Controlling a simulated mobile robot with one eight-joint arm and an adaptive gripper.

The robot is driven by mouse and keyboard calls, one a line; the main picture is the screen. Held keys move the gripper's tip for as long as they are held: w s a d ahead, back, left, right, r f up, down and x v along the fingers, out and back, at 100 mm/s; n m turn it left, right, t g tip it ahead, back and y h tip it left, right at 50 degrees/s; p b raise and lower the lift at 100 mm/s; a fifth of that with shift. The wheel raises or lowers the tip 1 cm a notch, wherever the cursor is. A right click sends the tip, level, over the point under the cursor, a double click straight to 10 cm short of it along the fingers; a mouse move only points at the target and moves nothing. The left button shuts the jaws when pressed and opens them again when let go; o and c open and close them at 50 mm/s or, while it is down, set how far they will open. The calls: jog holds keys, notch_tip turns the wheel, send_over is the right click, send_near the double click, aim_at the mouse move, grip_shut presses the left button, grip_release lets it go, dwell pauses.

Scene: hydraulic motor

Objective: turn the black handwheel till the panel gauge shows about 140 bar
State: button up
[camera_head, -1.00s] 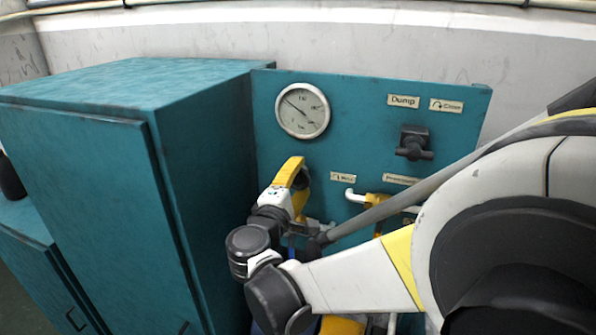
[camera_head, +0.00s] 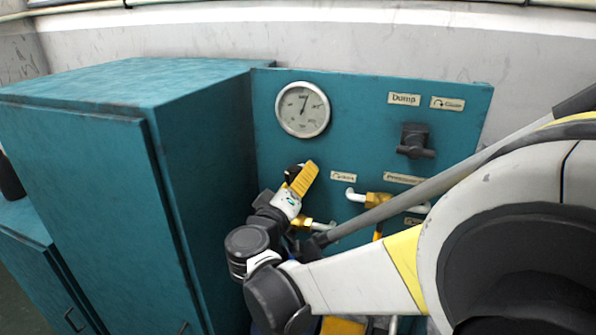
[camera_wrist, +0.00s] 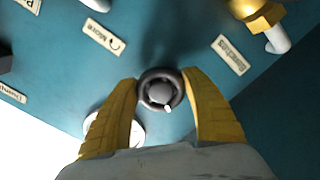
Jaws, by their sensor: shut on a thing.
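The black handwheel (camera_wrist: 161,91) sits on the teal panel in the wrist view, a dark ring with a grey hub and a small white mark at its lower edge. My gripper (camera_wrist: 161,88) is shut on it, one yellow finger on each side. In the head view my gripper (camera_head: 300,178) is at the panel's left part, and the handwheel (camera_head: 292,173) is mostly hidden behind it. The round panel gauge (camera_head: 302,110) is above; its needle points up and slightly right, but the figures are too small to read surely. In the wrist view the left finger partly covers a pale round face.
A teal cabinet (camera_head: 190,180) stands close to the left of my gripper. A black valve handle (camera_head: 414,142) is on the panel's right, under the Dump label (camera_head: 404,99). Brass and white pipe fittings (camera_head: 378,199) stick out right of my gripper.

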jog(key=shift+m, duration=0.6)
jog(key=o, duration=1.2)
jog(key=shift+s, duration=0.1)
jog(key=v, duration=1.2)
